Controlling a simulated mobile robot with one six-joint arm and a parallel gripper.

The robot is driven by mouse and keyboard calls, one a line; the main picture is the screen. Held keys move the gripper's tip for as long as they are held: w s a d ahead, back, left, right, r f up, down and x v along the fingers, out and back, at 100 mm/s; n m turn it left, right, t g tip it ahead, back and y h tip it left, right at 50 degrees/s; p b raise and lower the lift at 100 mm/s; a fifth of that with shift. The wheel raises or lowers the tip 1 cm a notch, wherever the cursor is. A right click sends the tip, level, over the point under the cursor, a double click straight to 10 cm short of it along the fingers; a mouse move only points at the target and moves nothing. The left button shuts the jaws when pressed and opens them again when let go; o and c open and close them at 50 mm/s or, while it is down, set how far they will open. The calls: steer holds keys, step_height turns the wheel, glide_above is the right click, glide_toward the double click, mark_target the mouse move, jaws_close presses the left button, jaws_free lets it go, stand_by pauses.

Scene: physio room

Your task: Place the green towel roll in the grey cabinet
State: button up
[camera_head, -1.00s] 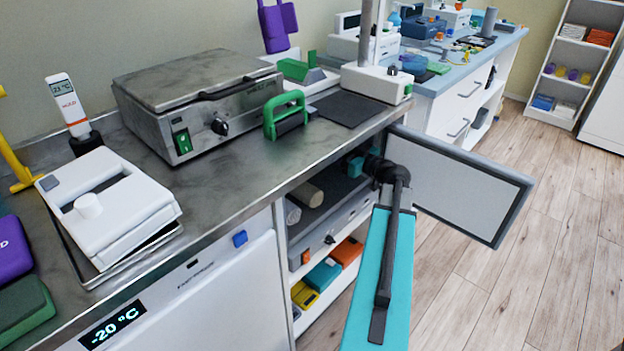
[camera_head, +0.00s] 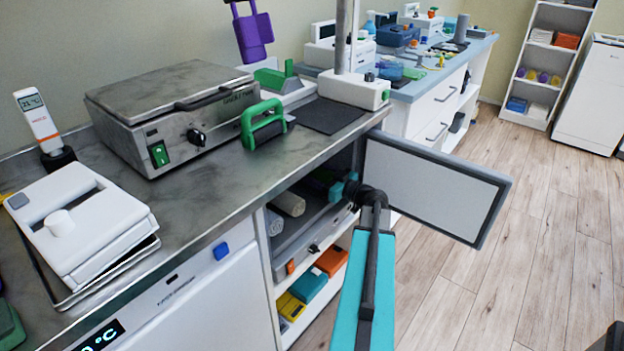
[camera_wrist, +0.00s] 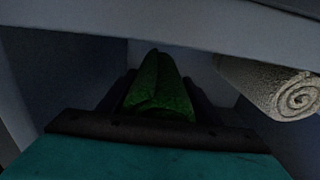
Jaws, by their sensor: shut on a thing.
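The green towel roll (camera_wrist: 158,92) is between the dark fingers of my gripper in the wrist view, seen along its length. My gripper (camera_head: 337,190) is shut on it, inside the front opening of the grey cabinet (camera_head: 318,238) under the counter. In the head view the roll is mostly hidden behind my gripper and the cabinet edge. The cabinet door (camera_head: 435,190) stands wide open to the right. I cannot tell whether the roll touches the shelf.
A beige towel roll (camera_head: 288,203) lies in the cabinet left of my gripper; a pale spiral roll (camera_wrist: 290,95) shows at the right of the wrist view. Open shelves below hold orange, teal and yellow boxes (camera_head: 309,287).

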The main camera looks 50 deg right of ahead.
steer(key=shift+f, duration=1.3)
steer(key=shift+f+b, duration=0.15)
steer(key=shift+b, duration=0.25)
steer(key=o, duration=1.2)
steer(key=shift+r+p, duration=0.25)
steer(key=shift+p, duration=0.05)
steer(key=s, duration=0.8)
steer(key=s+d+p, duration=0.1)
steer(key=s, duration=0.3)
steer(key=shift+f, duration=0.1)
